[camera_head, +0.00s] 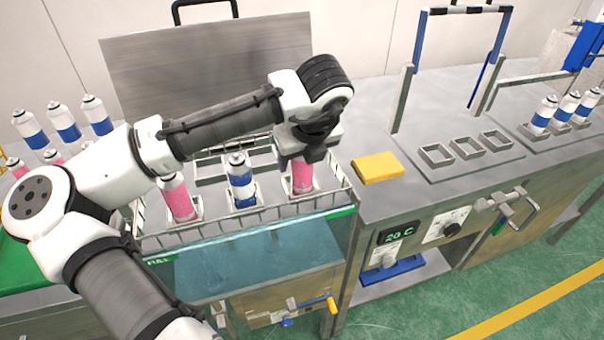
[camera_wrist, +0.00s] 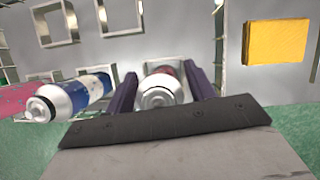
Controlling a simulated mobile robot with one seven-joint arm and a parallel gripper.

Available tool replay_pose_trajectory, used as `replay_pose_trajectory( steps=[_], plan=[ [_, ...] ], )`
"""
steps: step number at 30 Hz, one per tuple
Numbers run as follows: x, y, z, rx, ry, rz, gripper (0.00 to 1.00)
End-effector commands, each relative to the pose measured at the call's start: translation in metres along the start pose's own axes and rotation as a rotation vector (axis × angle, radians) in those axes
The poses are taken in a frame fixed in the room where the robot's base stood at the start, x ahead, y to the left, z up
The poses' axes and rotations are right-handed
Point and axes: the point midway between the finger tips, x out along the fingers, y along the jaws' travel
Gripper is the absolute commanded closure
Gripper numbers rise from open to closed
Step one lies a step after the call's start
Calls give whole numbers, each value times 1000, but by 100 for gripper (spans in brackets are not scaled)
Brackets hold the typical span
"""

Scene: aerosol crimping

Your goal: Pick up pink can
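A pink can (camera_head: 301,176) with a silver top stands upright in the right holder of the wire-railed basket. My gripper (camera_head: 309,153) is directly above it and hides its top. In the wrist view, the can's silver top (camera_wrist: 161,92) lies between my two dark fingers (camera_wrist: 161,86), one on each side. The fingers look open, with narrow gaps beside the can. Another pink can (camera_head: 177,199) stands in the left holder of the basket. A blue-and-white can (camera_head: 241,181) stands between the two; it also shows left of my fingers in the wrist view (camera_wrist: 85,93).
The basket's wire rail (camera_head: 245,212) runs around the cans, above a water-filled tank (camera_head: 250,262). A yellow block (camera_head: 378,167) lies on the counter to the right. Empty square holders (camera_head: 467,146) and several blue-and-white cans (camera_head: 566,107) are farther right. More cans (camera_head: 64,122) stand at far left.

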Motion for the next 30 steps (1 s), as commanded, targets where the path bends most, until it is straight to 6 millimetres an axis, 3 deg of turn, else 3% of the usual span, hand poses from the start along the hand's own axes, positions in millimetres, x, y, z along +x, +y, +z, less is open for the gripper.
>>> replay_pose_trajectory(
  steps=[1,9,22,26,30],
  plan=[
    [0,0,0,0,0,0,53],
    [0,0,0,-1,-1,0,86],
    [-12,0,6,-2,-3,0,86],
    [-31,0,13,-1,-3,-2,86],
    [-62,-1,26,-1,-3,-2,86]
  ],
)
